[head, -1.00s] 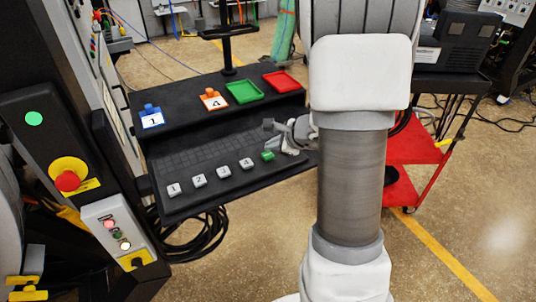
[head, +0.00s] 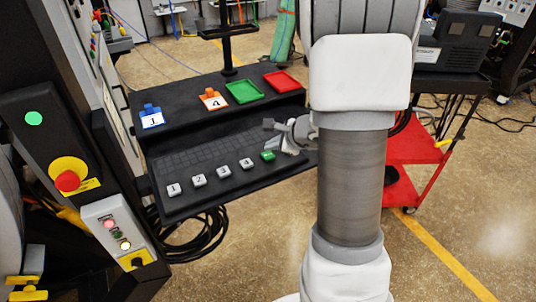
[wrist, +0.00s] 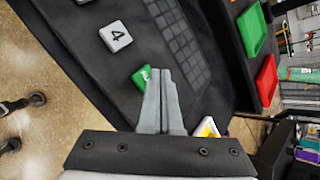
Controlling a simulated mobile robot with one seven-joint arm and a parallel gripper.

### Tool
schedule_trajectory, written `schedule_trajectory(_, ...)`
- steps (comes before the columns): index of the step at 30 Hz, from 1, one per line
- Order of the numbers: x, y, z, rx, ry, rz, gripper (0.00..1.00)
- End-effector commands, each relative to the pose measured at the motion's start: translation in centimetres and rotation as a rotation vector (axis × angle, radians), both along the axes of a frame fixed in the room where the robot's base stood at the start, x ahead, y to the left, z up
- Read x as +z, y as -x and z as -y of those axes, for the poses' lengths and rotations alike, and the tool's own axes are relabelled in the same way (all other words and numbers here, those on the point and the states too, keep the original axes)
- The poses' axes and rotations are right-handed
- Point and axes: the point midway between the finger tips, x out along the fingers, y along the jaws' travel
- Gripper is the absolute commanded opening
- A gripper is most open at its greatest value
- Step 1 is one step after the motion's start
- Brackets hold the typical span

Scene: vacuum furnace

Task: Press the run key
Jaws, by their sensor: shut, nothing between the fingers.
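The green key (head: 267,156), which I take for the run key, is at the right end of the row of keys on the black sloped panel (head: 215,190). In the wrist view the green key (wrist: 141,77) shows beside my fingertips, with part of its white mark visible. My gripper (wrist: 160,72) is shut and empty, its two fingers together over the panel right by the key. In the head view my gripper (head: 271,143) is small and close above the green key. I cannot tell whether it touches the key.
Grey numbered keys, such as key 4 (head: 246,163), run left of the green key. Behind them stand a blue holder (head: 152,118), an orange holder (head: 213,99), a green tray (head: 243,91) and a red tray (head: 281,81). A red emergency button (head: 67,181) is at left.

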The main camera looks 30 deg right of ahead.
Motion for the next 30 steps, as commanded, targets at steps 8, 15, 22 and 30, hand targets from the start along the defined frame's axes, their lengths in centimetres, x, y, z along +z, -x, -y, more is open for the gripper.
schedule_trajectory(8,-0.87,-0.02,0.00,-0.001,0.000,0.001,0.00)
schedule_trajectory(15,-0.80,-0.01,0.00,0.000,0.000,0.000,0.00)
schedule_trajectory(22,-0.85,-0.01,0.00,0.000,0.000,0.000,0.00)
schedule_trajectory(30,-1.11,-0.01,0.00,0.001,0.001,0.000,0.00)
